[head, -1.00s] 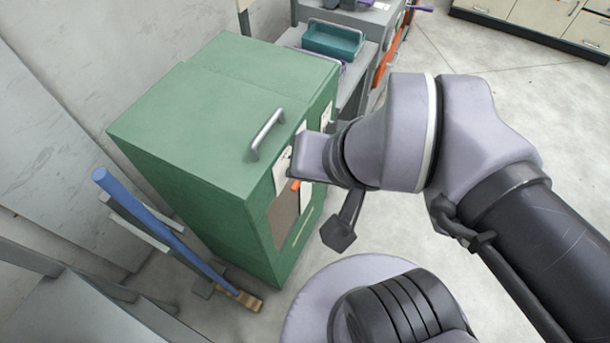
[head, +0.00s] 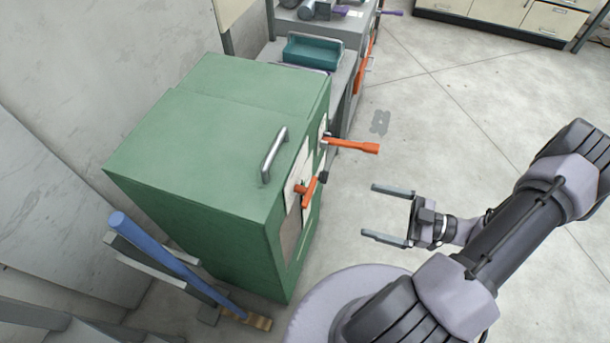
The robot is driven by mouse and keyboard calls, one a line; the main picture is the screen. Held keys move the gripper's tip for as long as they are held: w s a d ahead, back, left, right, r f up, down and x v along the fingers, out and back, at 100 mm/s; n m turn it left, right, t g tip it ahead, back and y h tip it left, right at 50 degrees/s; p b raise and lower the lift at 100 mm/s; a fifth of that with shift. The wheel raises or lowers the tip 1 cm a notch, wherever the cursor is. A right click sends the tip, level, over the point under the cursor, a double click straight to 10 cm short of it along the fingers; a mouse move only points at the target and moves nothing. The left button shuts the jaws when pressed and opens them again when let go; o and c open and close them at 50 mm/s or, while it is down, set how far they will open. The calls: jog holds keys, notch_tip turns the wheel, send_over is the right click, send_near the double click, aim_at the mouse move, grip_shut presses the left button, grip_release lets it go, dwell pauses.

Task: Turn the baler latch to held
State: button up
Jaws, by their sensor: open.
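The baler appears to be the green cabinet (head: 200,140) with a metal bar handle on its top. Two orange levers are on its right-hand face. The farther orange lever (head: 352,146) sticks out to the right from a white plate. The nearer orange lever (head: 311,190) has a dark knob and sits lower on the same face, over another white plate. I cannot tell which is the latch, and no label is readable. My gripper (head: 368,211) is open and empty, its two fingers apart and pointing left toward the cabinet, clear of both levers.
A blue-handled broom (head: 165,250) leans at the cabinet's left front. A grey bench with a teal tray (head: 313,50) stands behind the cabinet. Pale cabinets (head: 500,20) line the back. The floor (head: 450,110) behind my arm is open.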

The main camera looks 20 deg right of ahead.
aim_at(309, 191)
jog(key=shift+m, duration=0.4)
jog(key=b+x, duration=0.4)
jog(key=x, duration=1.3)
jog(key=shift+w, duration=0.3)
jog(key=shift+c, duration=0.4)
jog(key=c, duration=1.2)
